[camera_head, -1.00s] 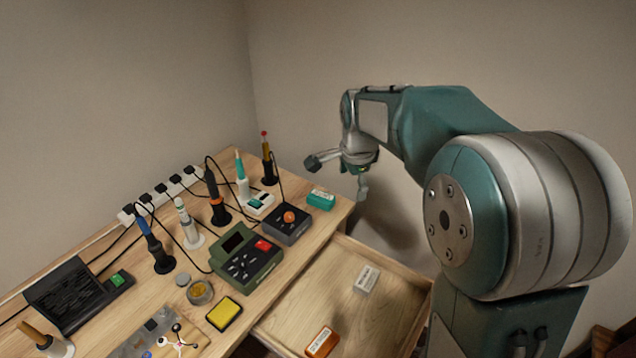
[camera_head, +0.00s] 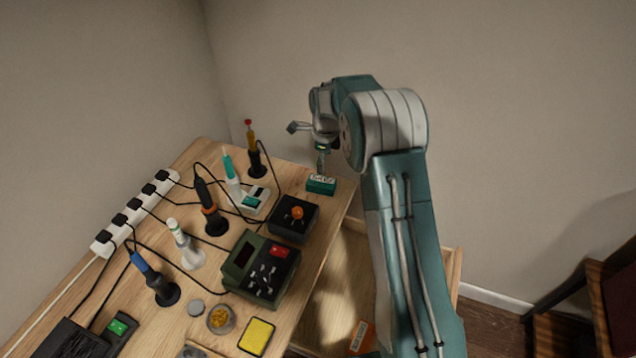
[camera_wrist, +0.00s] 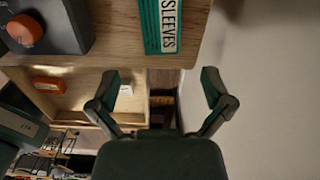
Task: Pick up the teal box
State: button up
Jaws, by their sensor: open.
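The teal box (camera_head: 321,185) lies at the right back corner of the wooden workbench, by its edge. It has a pale label. In the wrist view the teal box (camera_wrist: 150,26) shows at the top, cut off by the frame, with "SLEEVES" on its label. My gripper (camera_head: 308,146) is open and empty above the box, with one finger just over it. In the wrist view my gripper's (camera_wrist: 160,88) two fingers are spread wide, and the box is beyond them, not between them.
A black unit with an orange knob (camera_head: 293,217) stands close to the box at front left. Soldering irons in stands (camera_head: 212,222) crowd the bench. An open drawer (camera_wrist: 68,109) holds an orange box (camera_wrist: 48,84) and a whitish box (camera_wrist: 126,89). A wall is behind.

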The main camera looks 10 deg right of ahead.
aim_at(326, 182)
jog(key=f, duration=0.4)
jog(key=shift+d, duration=0.25)
jog(key=shift+f, duration=2.85)
jog(key=c, duration=1.1)
